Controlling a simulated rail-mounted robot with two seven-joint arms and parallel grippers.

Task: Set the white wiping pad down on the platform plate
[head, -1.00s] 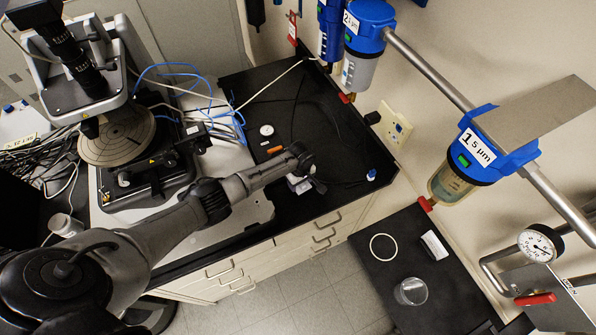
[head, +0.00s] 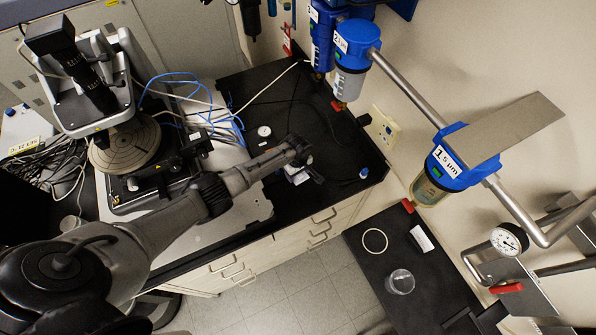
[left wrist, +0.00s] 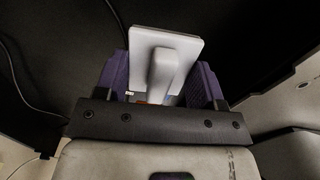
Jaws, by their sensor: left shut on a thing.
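The white wiping pad (left wrist: 168,38) is a pale square with a raised block-like grip, seen in the left wrist view. My left gripper (left wrist: 160,85) is shut on that grip, one purple finger on each side. In the head view my left gripper (head: 306,168) hangs over the black bench top, with a bit of the white pad (head: 298,175) showing below it. The flat grey platform plate (head: 252,208) lies to the left of the gripper, under the profiler, partly hidden by my arm. The pad is not over the plate. My right gripper is not in view.
The profiler's round stage (head: 126,148) stands at left, with blue cables behind it. A small white dial (head: 264,131) and a blue-capped bottle (head: 363,173) are on the black bench (head: 335,150). A lower black table (head: 385,262) holds a ring and a clear jar.

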